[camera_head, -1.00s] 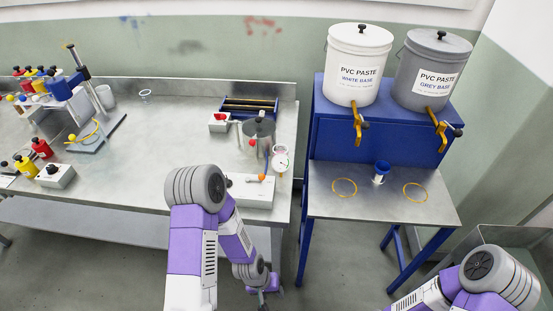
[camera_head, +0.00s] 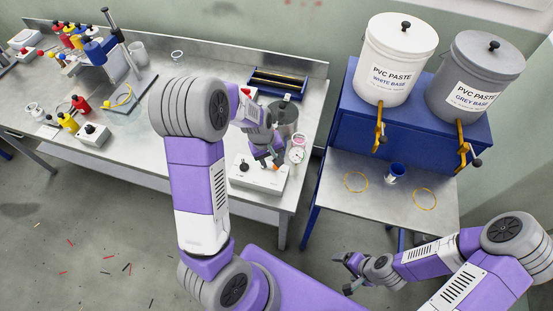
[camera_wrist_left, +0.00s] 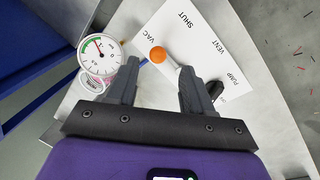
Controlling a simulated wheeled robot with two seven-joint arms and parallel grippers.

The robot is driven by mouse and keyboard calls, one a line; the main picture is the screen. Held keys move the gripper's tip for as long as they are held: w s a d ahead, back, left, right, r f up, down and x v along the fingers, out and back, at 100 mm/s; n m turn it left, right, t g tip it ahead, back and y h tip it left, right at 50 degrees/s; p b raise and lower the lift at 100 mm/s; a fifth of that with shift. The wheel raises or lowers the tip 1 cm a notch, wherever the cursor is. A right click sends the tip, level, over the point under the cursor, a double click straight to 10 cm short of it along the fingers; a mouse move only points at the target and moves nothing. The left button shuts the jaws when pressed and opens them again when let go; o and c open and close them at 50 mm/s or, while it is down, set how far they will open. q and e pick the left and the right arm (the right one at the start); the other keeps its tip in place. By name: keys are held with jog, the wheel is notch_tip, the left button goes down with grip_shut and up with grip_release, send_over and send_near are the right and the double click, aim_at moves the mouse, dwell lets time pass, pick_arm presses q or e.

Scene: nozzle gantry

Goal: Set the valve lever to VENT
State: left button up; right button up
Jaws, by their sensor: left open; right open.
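The white valve box (camera_head: 258,180) sits at the right front of the steel bench. In the left wrist view its panel (camera_wrist_left: 195,42) carries the words SHUT, VENT, VAC and PUMP. The lever's orange knob (camera_wrist_left: 157,55) is beside the word VAC; much of the lever is hidden. My right gripper (camera_head: 345,270) is open and empty, low in front of the blue stand.
A dial gauge (camera_wrist_left: 100,48) stands close left of my left fingers, and a black knob (camera_wrist_left: 214,88) lies close right. A grey pot (camera_head: 285,118) is behind the box. The blue stand (camera_head: 345,130) with two paste buckets is to the right.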

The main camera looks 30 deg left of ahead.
pick_arm(q)
jog(key=shift+w+d+f, duration=0.1)
jog(key=shift+w+f, duration=0.05)
jog(key=shift+f, duration=0.6)
jog(key=shift+w+d+f, duration=0.1)
jog(key=shift+w+f, duration=0.05)
jog(key=shift+f, duration=0.6)
jog(key=shift+w+d+f, duration=0.1)
jog(key=shift+w+f, duration=0.05)
jog(key=shift+f, duration=0.6)
grip_shut()
